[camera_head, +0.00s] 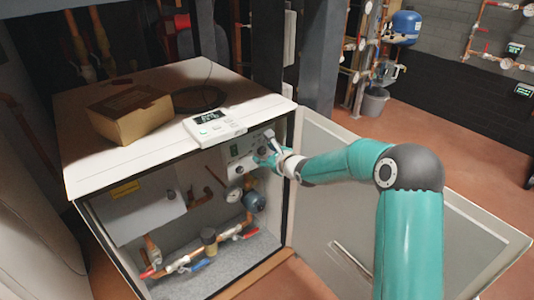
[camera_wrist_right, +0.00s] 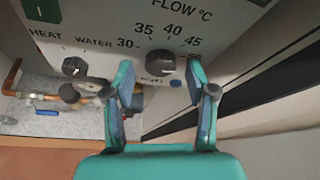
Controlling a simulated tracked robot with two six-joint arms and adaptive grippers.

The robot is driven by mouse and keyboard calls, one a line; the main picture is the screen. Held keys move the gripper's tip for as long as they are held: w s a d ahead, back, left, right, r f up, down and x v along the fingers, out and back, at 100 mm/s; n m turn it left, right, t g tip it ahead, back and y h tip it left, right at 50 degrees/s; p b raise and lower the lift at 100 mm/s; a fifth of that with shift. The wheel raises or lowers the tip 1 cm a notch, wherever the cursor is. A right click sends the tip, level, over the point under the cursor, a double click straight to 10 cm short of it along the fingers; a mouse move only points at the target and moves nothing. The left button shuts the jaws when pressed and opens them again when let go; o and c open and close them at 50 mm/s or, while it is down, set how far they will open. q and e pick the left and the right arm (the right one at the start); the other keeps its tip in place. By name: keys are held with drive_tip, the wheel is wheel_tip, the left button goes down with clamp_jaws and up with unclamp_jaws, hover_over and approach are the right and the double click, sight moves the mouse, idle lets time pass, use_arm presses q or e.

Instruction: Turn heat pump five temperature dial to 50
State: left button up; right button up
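The temperature dial (camera_wrist_right: 160,64) is a dark round knob on a pale panel, under the words FLOW °C. The marks 30, 35, 40 and 45 show around it; a last mark at its right is partly hidden by a finger. I cannot tell exactly where its pointer stands. My right gripper (camera_wrist_right: 161,75) is open, with one finger to the left of the dial and one to the right, apart from the knob in this view. In the head view the right gripper (camera_head: 270,156) is at the control panel (camera_head: 236,152) inside the open heat pump. My left gripper is not in view.
A second knob (camera_wrist_right: 73,66), marked HEAT and WATER, sits left of the dial. A cardboard box (camera_head: 130,112) and a white controller (camera_head: 214,126) lie on the heat pump's top (camera_head: 82,162). Pipes fill the lower cabinet. The open door (camera_head: 400,215) stands at the right, under my arm.

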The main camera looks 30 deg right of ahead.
drive_tip(key=shift+r, duration=0.15)
drive_tip(key=shift+s+r, duration=0.1)
drive_tip(key=shift+s, duration=0.1)
drive_tip(key=v, duration=1.1)
drive_tip(key=shift+s, duration=0.3)
